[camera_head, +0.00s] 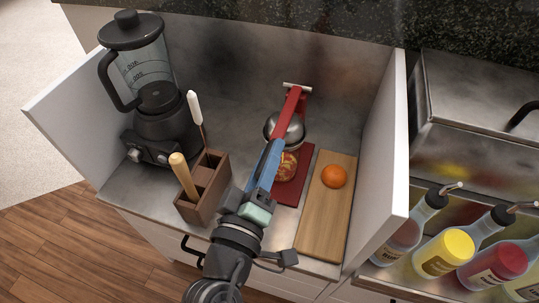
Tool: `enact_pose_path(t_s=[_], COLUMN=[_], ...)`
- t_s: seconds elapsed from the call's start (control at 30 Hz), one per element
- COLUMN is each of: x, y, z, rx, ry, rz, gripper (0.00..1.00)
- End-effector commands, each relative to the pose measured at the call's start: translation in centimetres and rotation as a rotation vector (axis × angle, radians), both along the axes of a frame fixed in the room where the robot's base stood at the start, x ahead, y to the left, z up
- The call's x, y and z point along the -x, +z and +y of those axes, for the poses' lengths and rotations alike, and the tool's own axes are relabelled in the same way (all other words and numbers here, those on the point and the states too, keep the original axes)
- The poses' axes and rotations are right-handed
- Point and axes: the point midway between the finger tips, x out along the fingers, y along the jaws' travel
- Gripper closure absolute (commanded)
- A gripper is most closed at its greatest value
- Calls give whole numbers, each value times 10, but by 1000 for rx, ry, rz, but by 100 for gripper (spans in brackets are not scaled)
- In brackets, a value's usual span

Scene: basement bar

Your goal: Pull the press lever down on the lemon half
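The juice press stands at the middle of the counter, with a red arm (289,104), a pale crossbar (297,87) at its upper end, a rounded metal part (291,131) and a dark red base (301,187). A round, mottled red-and-yellow surface (289,166) shows just below the metal part; I cannot tell whether it is the lemon half. My gripper (276,146), with blue fingers, reaches over the press from the front. Its tip overlaps the red arm in the picture; I cannot tell whether they touch. The gripper hides part of the press, and its finger gap does not show.
A wooden board (318,226) with an orange fruit (334,176) lies right of the press. A wooden caddy (211,201) with handled tools and a blender (160,111) stand left. White side panels (379,171) flank the counter. Several bottles (444,252) stand beyond the right panel.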

Motion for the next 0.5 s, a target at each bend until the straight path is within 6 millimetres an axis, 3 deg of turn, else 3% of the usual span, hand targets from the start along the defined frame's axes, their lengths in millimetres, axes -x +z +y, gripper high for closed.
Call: enact_pose_path(t_s=[0.03, 0.13, 0.5], x=[0, 0, 4], y=[-1, -1, -2], z=[1, 1, 1], rx=[-1, -1, -2], ry=[3, 2, -2], rz=[3, 2, 4], gripper=[57, 40, 40])
